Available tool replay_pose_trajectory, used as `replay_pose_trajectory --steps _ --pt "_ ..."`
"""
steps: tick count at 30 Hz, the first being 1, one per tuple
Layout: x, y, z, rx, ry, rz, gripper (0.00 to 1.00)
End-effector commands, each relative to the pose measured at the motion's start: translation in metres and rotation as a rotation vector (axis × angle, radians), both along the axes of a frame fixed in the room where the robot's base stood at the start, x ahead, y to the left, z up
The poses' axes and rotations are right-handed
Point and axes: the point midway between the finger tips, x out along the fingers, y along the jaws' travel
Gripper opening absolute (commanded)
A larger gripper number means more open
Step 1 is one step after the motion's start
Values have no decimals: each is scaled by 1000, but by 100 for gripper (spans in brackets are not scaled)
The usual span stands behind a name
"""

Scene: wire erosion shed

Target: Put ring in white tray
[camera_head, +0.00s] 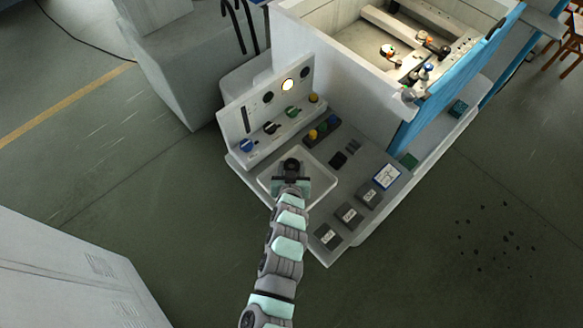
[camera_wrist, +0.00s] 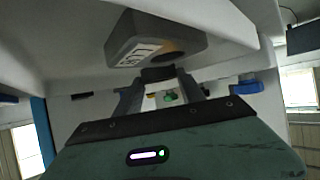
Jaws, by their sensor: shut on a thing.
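The white tray (camera_head: 326,187) is a shallow square tray on the grey console, partly hidden by my arm. My gripper (camera_head: 291,170) is over the tray, near its middle. It is shut on a small dark thing, likely the ring (camera_head: 291,162), whose shape is hard to make out. In the wrist view the fingers of my gripper (camera_wrist: 160,92) stand on either side of this dark piece (camera_wrist: 158,74). I cannot tell whether the piece touches the tray floor.
A panel with knobs and a lit lamp (camera_head: 287,85) stands behind the tray. Several dark labelled blocks (camera_head: 349,215) lie to its right; a grey labelled block (camera_wrist: 150,40) shows in the wrist view. Coloured buttons (camera_head: 322,128) and an open machine basin (camera_head: 345,45) are further back.

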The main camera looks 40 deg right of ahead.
Motion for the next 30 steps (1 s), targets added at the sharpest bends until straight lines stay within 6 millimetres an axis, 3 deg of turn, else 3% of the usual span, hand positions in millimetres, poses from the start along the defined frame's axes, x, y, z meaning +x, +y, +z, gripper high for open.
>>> replay_pose_trajectory --steps 3,11,12,15,24,30 --pt "-1 1 -10 4 2 0 0" --pt "0 0 -11 2 1 0 0" --pt "0 0 -11 2 1 0 48" --pt "0 1 -11 2 1 0 56" --pt "0 1 -8 2 1 0 56" --pt "-11 12 -1 1 -1 0 56"
